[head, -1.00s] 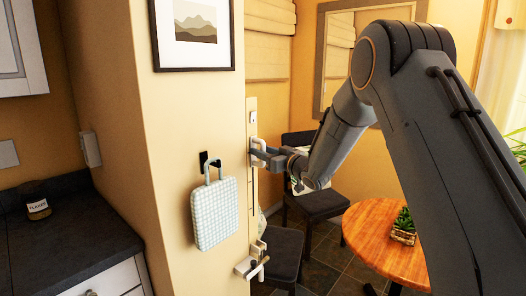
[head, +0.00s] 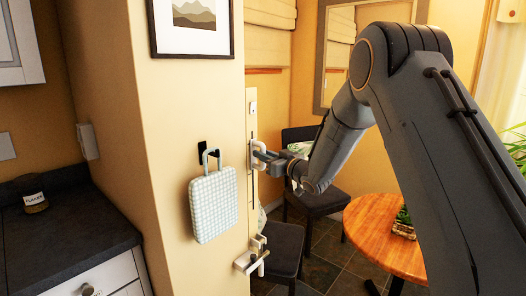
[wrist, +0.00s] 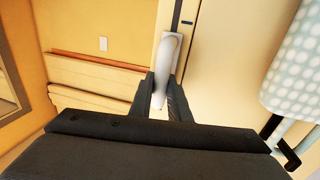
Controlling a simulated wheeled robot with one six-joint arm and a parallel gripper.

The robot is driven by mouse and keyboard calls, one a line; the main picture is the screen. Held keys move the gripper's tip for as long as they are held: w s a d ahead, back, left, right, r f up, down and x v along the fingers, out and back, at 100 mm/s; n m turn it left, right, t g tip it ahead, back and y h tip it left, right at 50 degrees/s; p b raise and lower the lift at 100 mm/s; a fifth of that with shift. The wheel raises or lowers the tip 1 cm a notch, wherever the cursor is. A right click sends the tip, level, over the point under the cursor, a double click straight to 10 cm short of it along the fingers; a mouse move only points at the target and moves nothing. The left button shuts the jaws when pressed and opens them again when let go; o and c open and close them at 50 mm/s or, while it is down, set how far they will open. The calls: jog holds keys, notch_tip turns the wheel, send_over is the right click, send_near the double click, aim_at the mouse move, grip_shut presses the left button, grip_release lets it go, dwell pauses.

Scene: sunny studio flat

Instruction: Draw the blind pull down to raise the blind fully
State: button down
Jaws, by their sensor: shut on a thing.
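The blind pull (head: 254,158) is a white handle on a narrow upright track (head: 252,190) at the wall's edge. My gripper (head: 261,157) is shut on it, reaching in from the right. In the wrist view the pull (wrist: 168,62) sits between the two dark fingers of my gripper (wrist: 164,98). The cream blind (head: 268,45) shows behind the wall, with a reddish-brown rail along its lower edge. The blind (wrist: 95,80) also shows in the wrist view; its top is out of frame in the head view.
A checked bag (head: 213,207) hangs on the wall left of the pull. A white bracket (head: 248,261) sticks out below the track. Dark chairs (head: 313,200) and a round wooden table (head: 375,225) stand to the right. A dark counter (head: 60,240) is at left.

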notch_tip(320, 180, down, 19)
jog(key=b, duration=1)
jog(key=shift+s+f+b, duration=0.1)
jog(key=shift+f+b, duration=0.2)
jog(key=shift+f, duration=0.45)
jog(key=c, duration=1.9)
grip_release()
jog(key=shift+o, duration=1.2)
jog(key=b+v, duration=0.1)
jog(key=v, duration=0.6)
jog(key=shift+s+d, duration=0.25)
jog(key=shift+d, duration=0.05)
